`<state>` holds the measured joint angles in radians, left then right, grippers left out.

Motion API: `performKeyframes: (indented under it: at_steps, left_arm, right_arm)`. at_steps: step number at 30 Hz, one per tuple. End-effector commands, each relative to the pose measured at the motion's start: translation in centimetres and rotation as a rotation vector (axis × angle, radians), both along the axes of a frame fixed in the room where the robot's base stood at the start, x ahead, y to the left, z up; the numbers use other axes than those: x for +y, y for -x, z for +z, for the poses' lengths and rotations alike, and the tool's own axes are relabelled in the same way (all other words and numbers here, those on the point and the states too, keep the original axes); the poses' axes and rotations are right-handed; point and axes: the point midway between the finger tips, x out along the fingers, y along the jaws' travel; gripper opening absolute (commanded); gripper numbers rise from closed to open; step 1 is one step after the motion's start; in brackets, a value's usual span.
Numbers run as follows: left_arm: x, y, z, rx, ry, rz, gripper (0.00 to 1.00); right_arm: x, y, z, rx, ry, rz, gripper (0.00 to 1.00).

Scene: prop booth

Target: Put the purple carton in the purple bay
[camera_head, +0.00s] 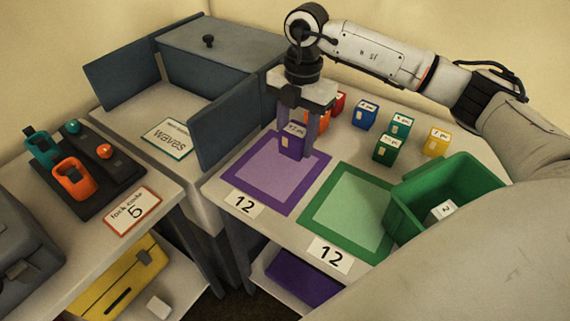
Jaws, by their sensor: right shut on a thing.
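The purple carton (291,141) is held between the fingers of my right gripper (298,146). It is upright, near the back edge of the purple bay (249,201), a purple-framed square on the table. I cannot tell whether the carton touches the surface. My right arm comes in from the right, and the gripper points down, shut on the carton. My left gripper does not show.
A green bay (329,242) lies to the right, with a green bin (398,215) holding a white cube beside it. Orange, red, blue, green and yellow cartons (364,116) stand behind. A dark panel (228,128) rises left of the gripper.

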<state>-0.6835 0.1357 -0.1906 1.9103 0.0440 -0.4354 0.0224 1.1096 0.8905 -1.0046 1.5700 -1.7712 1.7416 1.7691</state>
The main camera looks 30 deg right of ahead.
Motion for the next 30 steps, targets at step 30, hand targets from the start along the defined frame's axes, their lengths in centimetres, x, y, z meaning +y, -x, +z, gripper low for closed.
performKeyframes:
  at_steps: [30]
  left_arm:
    - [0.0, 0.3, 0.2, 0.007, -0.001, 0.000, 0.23]
  right_arm:
    - [0.0, 0.1, -8.7, 0.000, 0.001, 0.005, 0.44]
